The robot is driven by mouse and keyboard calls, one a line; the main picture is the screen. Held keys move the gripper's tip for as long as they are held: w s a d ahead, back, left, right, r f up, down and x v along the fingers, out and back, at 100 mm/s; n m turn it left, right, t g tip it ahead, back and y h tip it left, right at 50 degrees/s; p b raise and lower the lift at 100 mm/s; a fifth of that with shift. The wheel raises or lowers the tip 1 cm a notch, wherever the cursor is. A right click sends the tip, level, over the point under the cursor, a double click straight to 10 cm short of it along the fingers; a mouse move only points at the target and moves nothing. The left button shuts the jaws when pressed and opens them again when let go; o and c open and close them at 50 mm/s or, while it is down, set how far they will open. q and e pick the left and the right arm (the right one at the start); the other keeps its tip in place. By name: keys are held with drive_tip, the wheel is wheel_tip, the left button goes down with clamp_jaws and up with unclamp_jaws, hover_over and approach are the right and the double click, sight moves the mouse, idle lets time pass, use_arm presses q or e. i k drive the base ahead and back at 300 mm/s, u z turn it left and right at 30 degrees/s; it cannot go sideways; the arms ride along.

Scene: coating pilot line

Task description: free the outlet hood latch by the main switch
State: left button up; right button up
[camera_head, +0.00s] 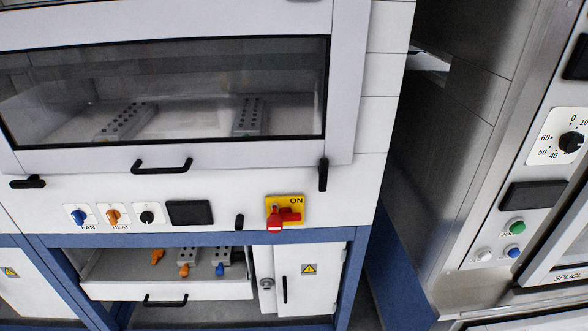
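The main switch (288,214) is a red rotary handle on a yellow plate marked ON, on the white front panel. Above and right of it, a black latch (323,174) stands upright across the lower right corner of the hood (240,158). A second black latch (27,182) at the hood's lower left lies nearly level. The hood looks shut, with a dark-edged window and a black handle (162,167) low in its middle. Neither of my grippers is in view.
Left of the switch are a blue FAN knob (79,216), an orange HEAT knob (113,216), a black knob (147,216) and a dark display (189,212). An open drawer (170,288) below holds blocks and coloured pegs. A steel machine (470,130) stands at right.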

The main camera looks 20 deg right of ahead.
sight(322, 168)
drive_tip(key=z, duration=0.4)
drive_tip(key=i, duration=0.65)
drive_tip(key=u, duration=1.35)
drive_tip(key=k, duration=0.15)
drive_tip(key=u, duration=0.05)
